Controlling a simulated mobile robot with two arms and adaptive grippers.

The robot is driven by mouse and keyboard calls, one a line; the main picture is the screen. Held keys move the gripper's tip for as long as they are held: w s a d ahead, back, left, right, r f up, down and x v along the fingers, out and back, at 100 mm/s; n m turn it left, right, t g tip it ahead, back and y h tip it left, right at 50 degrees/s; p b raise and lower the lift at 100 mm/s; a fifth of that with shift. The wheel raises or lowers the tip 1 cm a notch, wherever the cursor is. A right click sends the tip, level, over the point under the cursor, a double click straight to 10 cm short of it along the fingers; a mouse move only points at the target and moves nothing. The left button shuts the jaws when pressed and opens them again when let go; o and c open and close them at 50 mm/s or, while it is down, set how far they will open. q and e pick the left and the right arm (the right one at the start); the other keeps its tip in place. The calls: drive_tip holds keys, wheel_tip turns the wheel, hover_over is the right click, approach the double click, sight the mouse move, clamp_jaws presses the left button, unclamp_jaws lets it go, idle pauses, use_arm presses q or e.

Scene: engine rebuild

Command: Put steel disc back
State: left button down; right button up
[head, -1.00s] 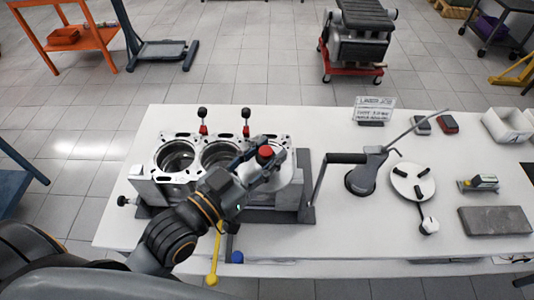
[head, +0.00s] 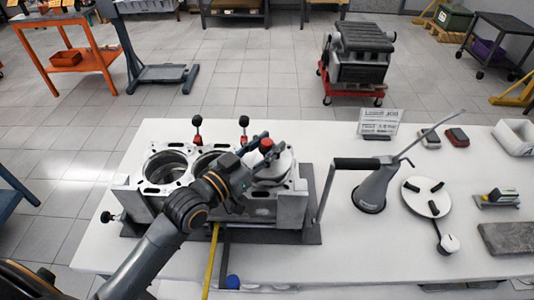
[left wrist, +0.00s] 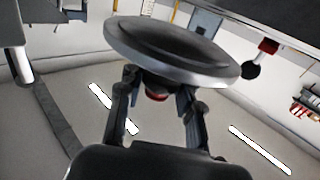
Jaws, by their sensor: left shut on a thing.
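The steel disc (head: 273,172) is a round grey plate with a red knob (head: 266,145) on top. In the head view it is over the right-hand bore of the engine block (head: 292,206). My left gripper (head: 258,147) is shut on the disc at its knob. In the left wrist view the disc (left wrist: 175,50) shows large, with the fingers (left wrist: 157,92) on both sides of the red knob. I cannot tell whether the disc touches the block. The bore under it is hidden. My right gripper is not in view.
Two black-and-red knobbed pins (head: 197,130) stand at the block's back edge. A cranked lever tool (head: 372,185) stands just right of the block, and a white round plate (head: 427,197) lies further right. A yellow rod (head: 211,262) lies in front.

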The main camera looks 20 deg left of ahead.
use_arm(q)
drive_tip(key=shift+f+p, duration=0.6)
drive_tip(key=shift+f, duration=0.3)
drive_tip(key=shift+s+f, duration=0.1)
drive_tip(key=shift+f, duration=0.1)
drive_tip(key=shift+f, duration=0.2)
drive_tip(key=c, duration=0.9)
unclamp_jaws()
